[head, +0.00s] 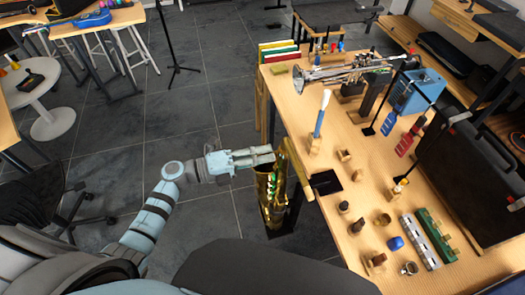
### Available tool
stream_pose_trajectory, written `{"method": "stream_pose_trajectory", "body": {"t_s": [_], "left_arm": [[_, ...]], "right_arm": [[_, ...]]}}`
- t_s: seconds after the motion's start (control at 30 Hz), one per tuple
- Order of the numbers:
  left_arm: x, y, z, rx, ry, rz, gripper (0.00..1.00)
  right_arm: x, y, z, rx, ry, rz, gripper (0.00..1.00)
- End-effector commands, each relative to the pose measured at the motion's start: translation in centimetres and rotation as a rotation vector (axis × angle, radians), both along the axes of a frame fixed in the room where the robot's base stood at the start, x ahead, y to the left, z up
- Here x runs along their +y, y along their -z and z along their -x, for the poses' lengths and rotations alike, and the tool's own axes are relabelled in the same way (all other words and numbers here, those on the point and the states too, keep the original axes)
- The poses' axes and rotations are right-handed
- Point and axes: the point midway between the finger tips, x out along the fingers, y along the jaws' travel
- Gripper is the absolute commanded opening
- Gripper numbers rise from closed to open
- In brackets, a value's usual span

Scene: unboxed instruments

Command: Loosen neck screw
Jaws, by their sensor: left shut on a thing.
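A gold saxophone (271,205) stands upright in a dark stand beside the left edge of the wooden workbench. My left gripper (272,156) reaches in from the left at the top of the saxophone, by its neck end. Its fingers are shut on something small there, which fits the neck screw. The screw itself is too small and covered by the fingers to make out. My right gripper is not in view.
The workbench (335,215) holds a silver trumpet (345,72), a blue box (415,91), a white-tipped blue brush (321,114) and several small wooden holders. A black case (470,185) stands at the right. A black chair (35,190) is at the left; open floor lies between.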

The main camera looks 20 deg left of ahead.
Motion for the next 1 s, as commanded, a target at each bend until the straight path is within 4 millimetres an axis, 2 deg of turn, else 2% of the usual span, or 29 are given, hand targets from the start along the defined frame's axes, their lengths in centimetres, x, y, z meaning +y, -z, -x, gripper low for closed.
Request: {"method": "stream_pose_trajectory", "body": {"t_s": [0.03, 0.4, 0.7, 1.0], "left_arm": [[0.0, -0.4, 0.0, 0.034, 0.000, 0.021, 0.00], [0.0, -0.2, 0.0, 0.330, -0.001, 0.209, 0.00], [0.0, -0.1, 0.0, 0.533, -0.001, 0.337, 0.00], [0.0, 0.0, -0.1, 0.650, -0.001, 0.412, 0.00]], "right_arm": [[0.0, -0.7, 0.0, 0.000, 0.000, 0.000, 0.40], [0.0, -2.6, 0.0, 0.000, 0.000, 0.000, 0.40], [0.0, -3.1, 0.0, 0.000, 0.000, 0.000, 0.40], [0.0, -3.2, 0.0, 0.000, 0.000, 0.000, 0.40]]}}
